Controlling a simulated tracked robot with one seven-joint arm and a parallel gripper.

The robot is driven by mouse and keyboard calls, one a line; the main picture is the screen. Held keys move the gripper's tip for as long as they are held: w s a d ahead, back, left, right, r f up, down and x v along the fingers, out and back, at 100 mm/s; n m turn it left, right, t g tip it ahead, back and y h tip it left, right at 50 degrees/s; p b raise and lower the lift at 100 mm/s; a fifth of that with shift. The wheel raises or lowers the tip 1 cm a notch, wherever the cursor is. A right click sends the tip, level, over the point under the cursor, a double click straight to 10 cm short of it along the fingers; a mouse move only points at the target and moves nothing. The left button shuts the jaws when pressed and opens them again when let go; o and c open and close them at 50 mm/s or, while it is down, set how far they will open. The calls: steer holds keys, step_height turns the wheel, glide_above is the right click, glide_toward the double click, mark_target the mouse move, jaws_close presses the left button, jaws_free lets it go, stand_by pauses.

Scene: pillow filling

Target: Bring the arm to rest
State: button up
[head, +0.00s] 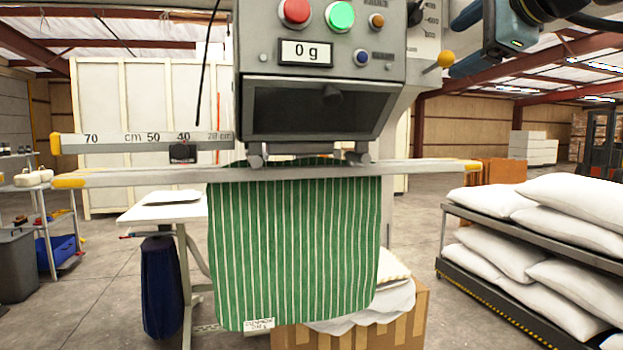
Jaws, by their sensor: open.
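My gripper (468,42) shows at the top right of the head view, raised and apart from the filling machine. Its fingers are open and I see nothing between them. The filling machine (375,100) stands in the middle, with a red and a green button and a display reading 0 g. A green and white striped pillow cover (290,250) hangs below its nozzle box and looks flat. A label shows at its lower edge.
A long bar (130,178) with yellow ends reaches out to both sides of the machine. A cart (448,258) stacked with white pillows stands at the right. A cardboard box (405,325) sits behind the cover. A white table (160,213) stands behind left.

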steer(key=s+f+n+g+h, duration=0.1)
steer(key=s+f+n+g, duration=0.2)
steer(key=f, duration=1)
steer(key=s+a+f+n+g+h, duration=0.1)
steer(key=s+f+n+g, duration=0.2)
steer(key=f+n, duration=0.5)
steer(key=s+f+n+g+h, duration=0.2)
steer(key=f+n, duration=0.4)
steer(key=f, duration=1.2)
steer(key=shift+s+a+f+g, duration=0.25)
steer(key=shift+s+f+g, duration=0.15)
steer(key=shift+s+g, duration=0.3)
steer(key=shift+a, duration=0.1)
